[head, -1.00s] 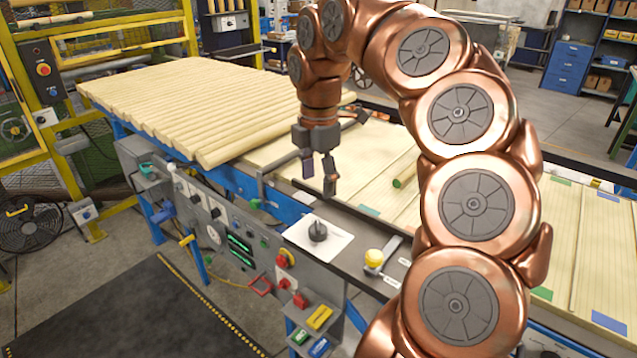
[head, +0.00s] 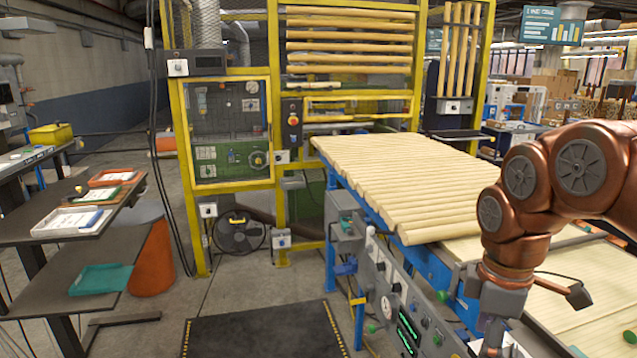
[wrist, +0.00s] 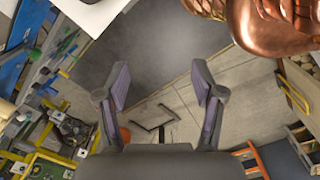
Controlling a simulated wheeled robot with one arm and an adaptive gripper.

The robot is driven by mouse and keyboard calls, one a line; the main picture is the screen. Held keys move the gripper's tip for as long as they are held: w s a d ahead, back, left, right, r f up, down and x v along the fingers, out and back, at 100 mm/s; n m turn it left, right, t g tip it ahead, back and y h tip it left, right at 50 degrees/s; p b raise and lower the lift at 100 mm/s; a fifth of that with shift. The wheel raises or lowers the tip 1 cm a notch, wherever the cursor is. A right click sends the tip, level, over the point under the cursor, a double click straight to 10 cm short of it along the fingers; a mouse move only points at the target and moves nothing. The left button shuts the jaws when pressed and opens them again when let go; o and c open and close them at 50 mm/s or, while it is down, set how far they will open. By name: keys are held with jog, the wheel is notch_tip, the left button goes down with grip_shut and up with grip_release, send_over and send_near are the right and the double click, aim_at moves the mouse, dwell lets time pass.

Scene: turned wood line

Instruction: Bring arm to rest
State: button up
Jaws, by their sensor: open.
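My gripper shows in the wrist view (wrist: 160,95) with its two fingers spread wide apart and nothing between them. Beyond the fingers, that view shows the grey floor and a dark mat. In the head view my copper arm comes in from the right edge and points down beside the control panel of the line. The gripper (head: 492,345) is at the bottom edge there, and its fingertips are mostly cut off.
A conveyor of pale turned rods (head: 400,180) runs beside the control panel (head: 395,290). A yellow-framed machine (head: 230,130) stands behind. A dark shelf with trays (head: 70,250) is at left. A black mat (head: 262,332) lies on the open floor between.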

jog(key=s+a+f+m+g, duration=0.1)
jog(key=s+a+f+m, duration=0.2)
jog(key=s+f+m, duration=0.3)
jog(key=s+a+f+m, duration=0.4)
jog(key=s+f+m, duration=0.2)
jog(key=s, duration=0.5)
jog(key=shift+s+a+f+m+g, duration=0.15)
jog(key=shift+s+f+m+g, duration=0.1)
jog(key=shift+f+m+g, duration=0.2)
